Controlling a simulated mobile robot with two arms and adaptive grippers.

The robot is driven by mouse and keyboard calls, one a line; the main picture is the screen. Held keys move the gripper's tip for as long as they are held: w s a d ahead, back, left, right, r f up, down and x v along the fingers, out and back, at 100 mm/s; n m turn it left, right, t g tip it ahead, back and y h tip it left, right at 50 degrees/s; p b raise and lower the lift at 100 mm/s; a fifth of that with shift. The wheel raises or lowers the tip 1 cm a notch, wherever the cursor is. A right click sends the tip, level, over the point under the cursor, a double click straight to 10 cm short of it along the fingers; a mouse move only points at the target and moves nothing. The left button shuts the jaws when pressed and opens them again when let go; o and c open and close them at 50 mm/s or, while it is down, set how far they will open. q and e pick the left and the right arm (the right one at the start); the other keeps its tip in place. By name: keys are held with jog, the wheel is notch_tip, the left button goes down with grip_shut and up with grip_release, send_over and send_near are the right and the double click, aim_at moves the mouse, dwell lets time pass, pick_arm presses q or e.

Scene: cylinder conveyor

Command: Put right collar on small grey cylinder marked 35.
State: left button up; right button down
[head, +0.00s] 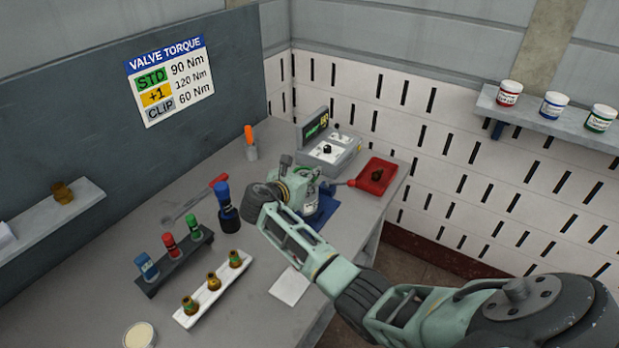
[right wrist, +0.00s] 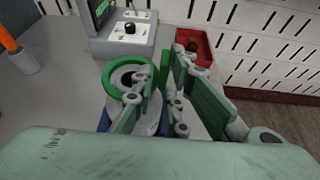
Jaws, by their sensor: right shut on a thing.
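A small grey cylinder (right wrist: 122,108) stands on a blue mat (head: 324,212) near the bench's right edge; no 35 mark is legible. A green ring-shaped collar (right wrist: 107,82) shows at the cylinder's top in the right wrist view. I cannot tell if it is seated or just above. My right gripper (right wrist: 163,80) is shut at the right side of this collar, with its fingers around the collar's side tab. In the head view my right gripper (head: 300,182) covers part of the cylinder. My left gripper is not in view.
A grey control box (head: 330,149) stands behind the cylinder, and a red tray (head: 393,165) with a dark part is to its right. A dark rack (head: 205,243) of coloured pieces and a white rack (head: 214,292) of brass pieces are at front left. A red-handled tool (head: 197,199) lies behind them.

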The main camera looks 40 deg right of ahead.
jog(key=shift+f, duration=0.4)
jog(key=c, duration=1.7)
grip_release()
jog(key=shift+o, duration=0.2)
notch_tip(320, 180, up, 6)
jog(key=p, duration=0.2)
